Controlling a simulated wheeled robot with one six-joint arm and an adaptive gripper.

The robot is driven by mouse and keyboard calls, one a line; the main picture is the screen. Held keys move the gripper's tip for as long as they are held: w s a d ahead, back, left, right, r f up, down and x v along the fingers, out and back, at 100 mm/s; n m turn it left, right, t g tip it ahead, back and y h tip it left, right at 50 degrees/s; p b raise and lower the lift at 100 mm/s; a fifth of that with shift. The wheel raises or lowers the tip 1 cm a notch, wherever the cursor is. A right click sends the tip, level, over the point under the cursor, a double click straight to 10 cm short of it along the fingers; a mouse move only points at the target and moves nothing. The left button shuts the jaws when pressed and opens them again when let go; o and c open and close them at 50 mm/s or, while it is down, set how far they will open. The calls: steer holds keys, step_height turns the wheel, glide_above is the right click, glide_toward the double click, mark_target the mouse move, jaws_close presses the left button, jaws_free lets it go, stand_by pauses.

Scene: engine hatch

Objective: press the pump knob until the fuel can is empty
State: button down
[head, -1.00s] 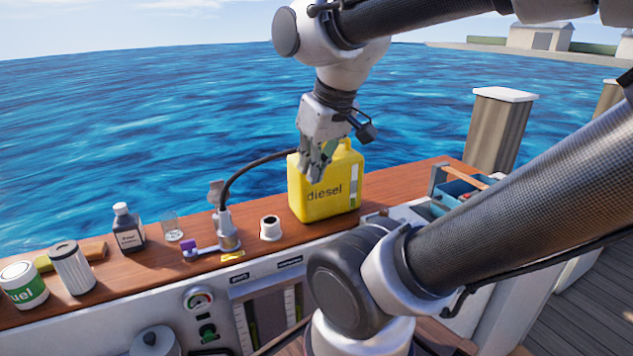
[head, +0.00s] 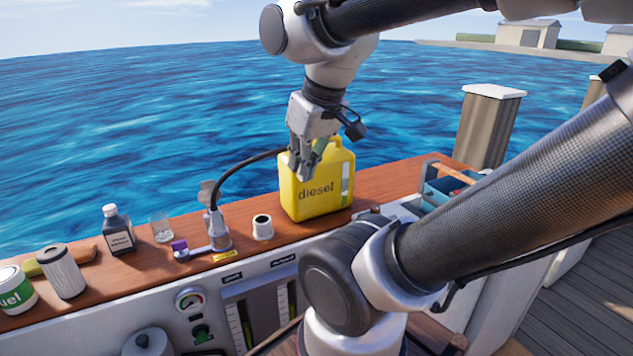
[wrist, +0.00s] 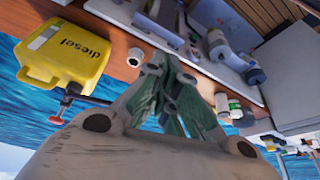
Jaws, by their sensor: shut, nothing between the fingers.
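The yellow diesel can (head: 312,200) stands upright on the wooden ledge, with a pale level strip on its right side; I cannot read the level. It also shows in the wrist view (wrist: 68,52), upside down at the left. A black hose arches from the can's side to a metal pump fitting (head: 217,238). A purple-tipped part (head: 180,246) sticks out at the fitting's left; I cannot tell whether it is the pump knob. My gripper (head: 303,174) is shut and empty, in front of the can's upper left in the picture. In the wrist view its fingers (wrist: 178,110) are together.
A white ring-shaped cup (head: 262,228) stands between fitting and can. A glass (head: 161,230), dark bottle (head: 118,232), ribbed filter (head: 62,272) and white-green fuel tin (head: 12,290) stand leftward. A blue toolbox (head: 445,187) is at right. A gauge (head: 190,299) sits below.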

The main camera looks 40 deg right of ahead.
stand_by(0.5)
steer(key=w+d+r+h, duration=0.2)
steer(key=w+d, duration=0.7)
steer(key=w, duration=0.2)
steer(key=w+d+r+h, duration=0.1)
steer(key=w+d+r, duration=0.1)
steer(key=w+d, duration=0.9)
steer(key=w+d+r+n+t+h, duration=0.2)
steer(key=w+r+t, duration=0.1)
steer(key=w+r, duration=0.5)
steer(key=shift+w+d+t, duration=0.3)
steer(key=shift+w, duration=0.55)
steer(key=shift+f, duration=4.45)
